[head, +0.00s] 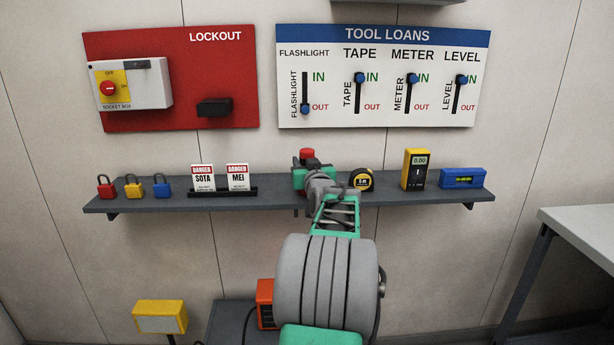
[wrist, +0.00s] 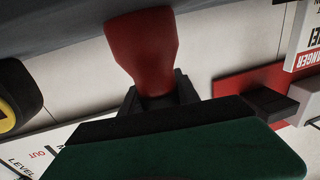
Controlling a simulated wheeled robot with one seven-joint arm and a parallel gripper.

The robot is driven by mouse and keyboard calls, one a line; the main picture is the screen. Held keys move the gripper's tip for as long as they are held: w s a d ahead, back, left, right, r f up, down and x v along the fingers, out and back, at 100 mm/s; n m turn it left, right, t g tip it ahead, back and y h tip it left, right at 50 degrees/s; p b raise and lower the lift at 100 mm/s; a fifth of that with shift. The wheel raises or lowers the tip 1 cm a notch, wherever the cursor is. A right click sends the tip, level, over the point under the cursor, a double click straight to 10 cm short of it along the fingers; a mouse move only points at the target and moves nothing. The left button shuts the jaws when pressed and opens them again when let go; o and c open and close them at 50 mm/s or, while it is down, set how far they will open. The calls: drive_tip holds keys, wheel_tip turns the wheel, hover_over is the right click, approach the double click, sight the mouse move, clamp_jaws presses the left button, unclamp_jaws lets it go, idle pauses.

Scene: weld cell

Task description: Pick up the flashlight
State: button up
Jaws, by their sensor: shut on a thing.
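The flashlight shows as a red end (head: 307,154) just above my gripper (head: 308,178) at the middle of the wall shelf in the head view. In the wrist view its red flared body (wrist: 142,45) narrows into a dark part between the dark fingers of my gripper (wrist: 160,98). My gripper is shut on it. My arm and gripper hide most of it in the head view, and I cannot tell if it touches the shelf.
The shelf (head: 270,201) also holds padlocks (head: 134,188), danger tags (head: 237,176), a tape measure (head: 362,180), a yellow meter (head: 416,169) and a blue level (head: 462,178). On the tool loans board (head: 432,112), the flashlight slider (head: 305,109) is at OUT; the others are at IN.

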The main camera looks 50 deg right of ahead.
clamp_jaws()
drive_tip(key=shift+r, duration=0.15)
